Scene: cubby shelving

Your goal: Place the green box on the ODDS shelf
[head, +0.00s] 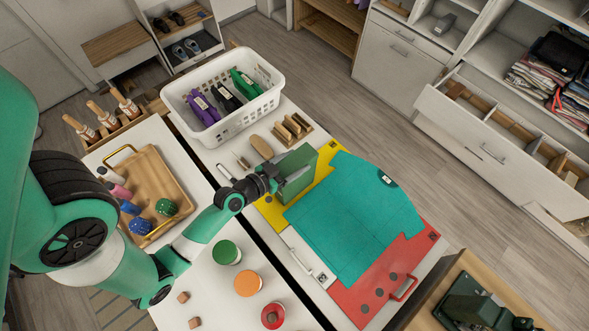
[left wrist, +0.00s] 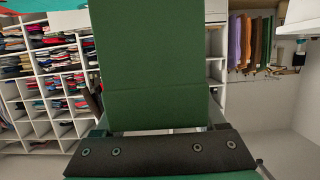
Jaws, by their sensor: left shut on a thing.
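The green box (head: 303,165) is held by my left gripper (head: 281,184) above the far part of the work table, near the yellow mat. In the left wrist view the green box (left wrist: 150,65) rises upright from the gripper (left wrist: 157,132) and fills the middle, hiding what is behind it. My left gripper is shut on it. White cubby shelving (left wrist: 38,100) shows behind at the left of the wrist view, with several folded fabrics in it. No ODDS label is readable in either view. My right gripper is not in view.
A white basket (head: 228,128) with folded cloth stands behind the box. Teal fabric (head: 350,215) lies over the yellow and red mats. A wooden tray (head: 150,185) with bottles is at left. An open drawer (head: 480,140) juts out at right.

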